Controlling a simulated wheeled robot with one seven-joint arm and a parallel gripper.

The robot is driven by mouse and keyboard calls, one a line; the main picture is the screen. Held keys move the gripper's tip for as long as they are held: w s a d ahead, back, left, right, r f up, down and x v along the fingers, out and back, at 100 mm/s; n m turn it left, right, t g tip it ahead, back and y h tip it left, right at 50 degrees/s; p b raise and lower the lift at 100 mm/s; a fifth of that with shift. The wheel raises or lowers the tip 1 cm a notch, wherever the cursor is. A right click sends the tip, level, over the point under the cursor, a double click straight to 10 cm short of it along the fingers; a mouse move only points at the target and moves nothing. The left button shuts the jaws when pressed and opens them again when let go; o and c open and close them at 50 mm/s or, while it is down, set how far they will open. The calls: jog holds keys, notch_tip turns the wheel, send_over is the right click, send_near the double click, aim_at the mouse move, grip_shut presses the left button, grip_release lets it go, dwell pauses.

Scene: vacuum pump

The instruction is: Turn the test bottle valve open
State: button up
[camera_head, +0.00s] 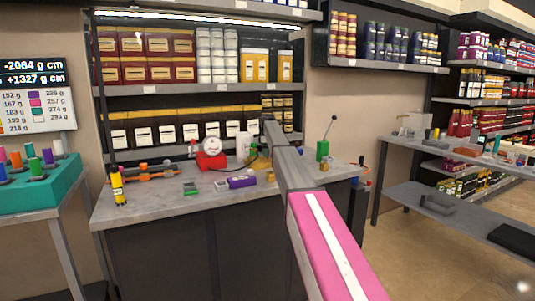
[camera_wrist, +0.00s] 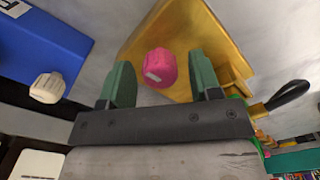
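In the wrist view my gripper (camera_wrist: 160,66) is open, with its two green fingers spread apart. A pink ridged knob (camera_wrist: 161,68) with a white mark shows between the fingertips, with a gap on both sides. It sits in front of a gold-yellow body (camera_wrist: 150,28). A cream knob (camera_wrist: 47,88) is beside a blue block (camera_wrist: 38,45) at the left. I cannot tell from the frames which knob belongs to the test bottle. In the head view my arm reaches over the bench and hides most of the gripper and the knob.
A black-handled lever (camera_wrist: 287,95) is close to the right finger. Shelves with boxes are behind. The bench's front left is mostly clear.

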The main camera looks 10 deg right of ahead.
jog(key=shift+r, duration=0.1)
notch_tip(320, 180, up, 11)
jog(key=shift+f, duration=0.2)
dwell(0.5)
